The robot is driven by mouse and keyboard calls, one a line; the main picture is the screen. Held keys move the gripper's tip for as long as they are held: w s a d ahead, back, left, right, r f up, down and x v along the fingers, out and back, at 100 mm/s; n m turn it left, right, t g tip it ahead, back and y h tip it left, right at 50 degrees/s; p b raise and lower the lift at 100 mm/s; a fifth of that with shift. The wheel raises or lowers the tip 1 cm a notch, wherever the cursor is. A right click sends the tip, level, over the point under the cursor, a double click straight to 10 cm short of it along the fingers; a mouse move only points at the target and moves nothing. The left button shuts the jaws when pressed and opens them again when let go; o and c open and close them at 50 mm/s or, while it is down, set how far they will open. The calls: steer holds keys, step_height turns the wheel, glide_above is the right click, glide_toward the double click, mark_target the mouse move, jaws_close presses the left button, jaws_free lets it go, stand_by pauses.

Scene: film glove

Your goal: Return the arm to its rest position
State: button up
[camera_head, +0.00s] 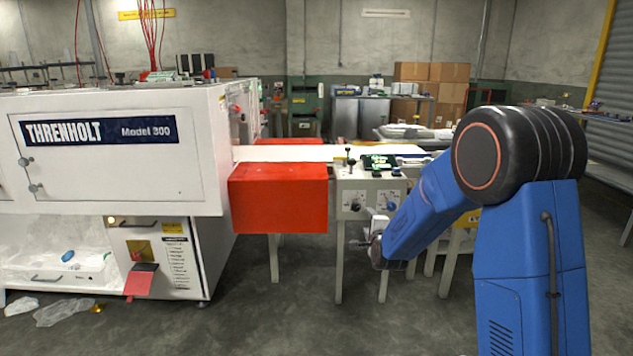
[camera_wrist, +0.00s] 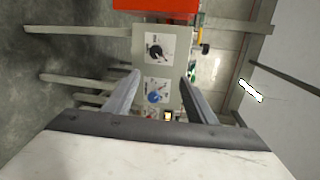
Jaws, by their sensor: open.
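My blue arm with a black elbow stands at the right in the head view, bent down and to the left. My gripper (camera_head: 377,243) is at its end, in front of the control panel (camera_head: 357,203) of the machine's outfeed. In the wrist view, the two grey fingers of my gripper (camera_wrist: 160,82) are apart with nothing held between them. The control panel, with a black knob (camera_wrist: 156,52) and a blue knob (camera_wrist: 155,97), shows beyond and between the fingers. I cannot tell the exact gap between the fingers and the panel.
A white THRENHOLT machine (camera_head: 110,150) fills the left. A red guard box (camera_head: 278,197) juts out beside the panel. Outfeed legs (camera_head: 339,270) stand below. Plastic scraps (camera_head: 65,312) lie on the floor at lower left. The concrete floor (camera_head: 300,320) in front is clear.

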steer(key=s+d+r+n+g, duration=0.1)
steer(key=s+r+n+g, duration=0.15)
steer(key=s, duration=0.55)
steer(key=s+d+r+n+g, duration=0.1)
steer(key=s+d+r+n, duration=0.2)
steer(key=s, duration=0.6)
steer(key=s+r+n+g, duration=0.25)
steer(key=s+n, duration=0.25)
steer(key=s, duration=0.3)
steer(key=s+d+f+n+g, duration=0.1)
steer(key=s+n, duration=0.3)
steer(key=s, duration=1.2)
steer(key=s+d+f+n+g, duration=0.1)
steer(key=s+d+n+g, duration=0.2)
steer(key=s, duration=1.3)
steer(key=shift+s+d+f+n+g, duration=0.2)
steer(key=shift+f+n+g, duration=0.1)
steer(key=shift+n+g, duration=0.35)
